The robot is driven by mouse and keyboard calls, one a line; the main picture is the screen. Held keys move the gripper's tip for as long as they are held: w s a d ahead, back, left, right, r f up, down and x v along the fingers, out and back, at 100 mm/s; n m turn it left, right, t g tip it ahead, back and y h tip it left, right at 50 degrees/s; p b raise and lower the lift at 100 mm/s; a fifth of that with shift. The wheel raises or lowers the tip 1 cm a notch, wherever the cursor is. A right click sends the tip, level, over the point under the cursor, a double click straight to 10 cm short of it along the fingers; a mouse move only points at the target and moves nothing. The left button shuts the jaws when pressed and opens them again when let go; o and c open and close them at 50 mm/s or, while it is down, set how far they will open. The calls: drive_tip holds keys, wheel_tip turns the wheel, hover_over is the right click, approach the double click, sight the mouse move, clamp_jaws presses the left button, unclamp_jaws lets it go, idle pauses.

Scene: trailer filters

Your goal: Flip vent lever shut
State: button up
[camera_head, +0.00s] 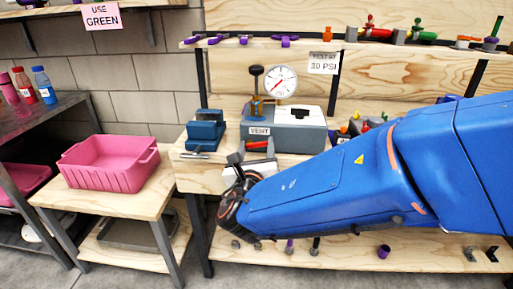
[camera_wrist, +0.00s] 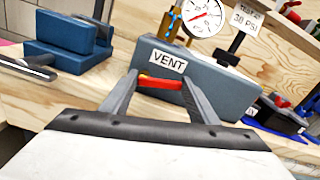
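The red vent lever (camera_head: 257,145) is on the front of the grey-blue test box (camera_head: 300,138), just below its white VENT label (camera_head: 260,131). It lies roughly level across the front face. In the wrist view the red lever (camera_wrist: 160,82) shows between the tips of my gripper (camera_wrist: 159,80), below the VENT label (camera_wrist: 169,60). The fingers are spread wide, one near each end of the lever. I cannot tell whether either finger touches it. In the head view my gripper (camera_head: 250,166) is in front of the box, partly hidden by my wrist.
A pressure gauge (camera_head: 281,82) and a black-knobbed brass valve (camera_head: 256,88) stand up at the box. A blue vise (camera_head: 206,128) is to the left on the bench. A pink bin (camera_head: 110,165) sits on a lower table. Small coloured parts (camera_wrist: 285,110) lie right of the box.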

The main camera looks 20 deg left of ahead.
drive_tip(key=shift+f+m, duration=0.35)
drive_tip(key=shift+m, duration=0.95)
drive_tip(key=o, duration=1)
drive_tip(key=shift+o, duration=0.2)
drive_tip(key=shift+s, duration=0.1)
drive_tip(key=v, duration=1.7)
drive_tip(key=shift+s, duration=0.1)
